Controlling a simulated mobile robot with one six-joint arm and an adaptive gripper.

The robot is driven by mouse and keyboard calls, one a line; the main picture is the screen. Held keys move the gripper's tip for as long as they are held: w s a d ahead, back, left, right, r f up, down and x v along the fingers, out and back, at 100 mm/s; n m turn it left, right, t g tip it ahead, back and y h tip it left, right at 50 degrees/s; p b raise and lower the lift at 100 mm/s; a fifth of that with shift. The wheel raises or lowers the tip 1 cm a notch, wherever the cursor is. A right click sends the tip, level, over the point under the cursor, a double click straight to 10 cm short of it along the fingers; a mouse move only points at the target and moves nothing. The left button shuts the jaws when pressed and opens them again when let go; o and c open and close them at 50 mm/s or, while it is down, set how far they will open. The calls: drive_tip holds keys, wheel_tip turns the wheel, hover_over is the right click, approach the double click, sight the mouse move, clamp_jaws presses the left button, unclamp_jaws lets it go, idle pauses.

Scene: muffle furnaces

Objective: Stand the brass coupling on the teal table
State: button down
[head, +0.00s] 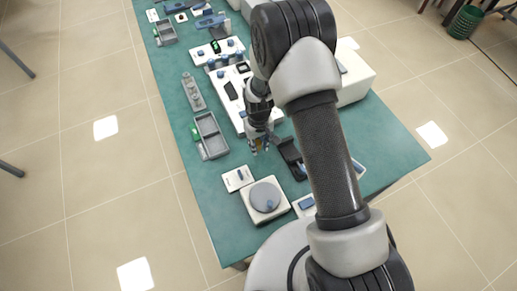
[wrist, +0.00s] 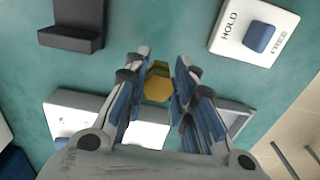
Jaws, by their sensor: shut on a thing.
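The brass coupling (wrist: 157,85) shows in the wrist view as a yellow, many-sided piece between the fingertips of my gripper (wrist: 158,75). My gripper is shut on it, and its end face points toward the camera. In the head view my gripper (head: 260,145) is over the teal table (head: 225,195), and the coupling is too small there to tell clearly. The teal table also shows in the wrist view (wrist: 170,30) behind the coupling. I cannot tell whether the coupling touches the table.
A white plate marked HOLD and FREE with a blue block (wrist: 258,37) lies nearby. A dark holder (wrist: 72,25) is on the other side. A round-topped device (head: 265,197), a grey tray (head: 211,135) and white panels crowd the table. Bare teal surface shows between them.

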sight(259, 150)
drive_tip(key=shift+f, duration=1.8)
drive_tip(key=shift+b, duration=0.3)
drive_tip(key=shift+f, duration=0.2)
drive_tip(key=c, duration=1.3)
unclamp_jaws()
drive_tip(key=shift+c, duration=0.2)
